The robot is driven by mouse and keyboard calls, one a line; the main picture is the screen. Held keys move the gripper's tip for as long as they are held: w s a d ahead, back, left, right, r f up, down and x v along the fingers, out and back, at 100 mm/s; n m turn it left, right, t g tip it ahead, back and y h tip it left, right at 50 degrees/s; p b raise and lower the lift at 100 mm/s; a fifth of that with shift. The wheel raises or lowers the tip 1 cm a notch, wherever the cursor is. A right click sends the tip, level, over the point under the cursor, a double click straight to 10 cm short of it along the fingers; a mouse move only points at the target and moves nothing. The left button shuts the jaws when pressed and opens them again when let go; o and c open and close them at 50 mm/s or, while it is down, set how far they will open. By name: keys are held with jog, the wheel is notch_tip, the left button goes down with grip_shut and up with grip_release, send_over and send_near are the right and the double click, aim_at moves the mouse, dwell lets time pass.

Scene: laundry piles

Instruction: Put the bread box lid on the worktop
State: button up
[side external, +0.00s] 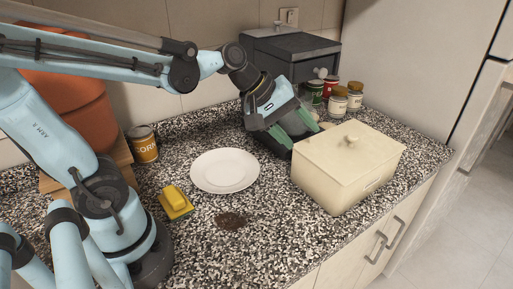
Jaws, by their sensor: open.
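The cream bread box (341,187) stands on the speckled worktop (290,237) at the right. Its lid (363,152) lies on top of it, with a small round knob (352,140) in the middle. My gripper (293,138) is open at the box's back left corner, beside the lid and left of the knob. The green fingers look close to the box, but I cannot tell whether they touch it. Part of the fingertips is hard to make out there.
A white plate (225,171) lies left of the box. A yellow sponge (175,200) and a dark stain (230,221) are in front of it. A corn can (144,144), several jars (337,104) and a dark grey box (296,55) stand behind. Front right worktop is narrow.

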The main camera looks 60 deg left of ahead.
jog(key=w+r+n+t+h, duration=0.1)
jog(key=w+r+n+h, duration=0.15)
jog(key=w+n, duration=0.6)
jog(key=n+t+h, duration=0.1)
jog(key=n+h, duration=0.2)
jog(key=n, duration=0.4)
send_over(351, 135)
jog(key=s+a, duration=0.3)
jog(key=shift+d+f, duration=0.15)
jog(key=shift+f, duration=3.25)
jog(key=x, duration=0.5)
jog(key=shift+c, duration=0.5)
jog(key=shift+r, duration=0.1)
grip_shut()
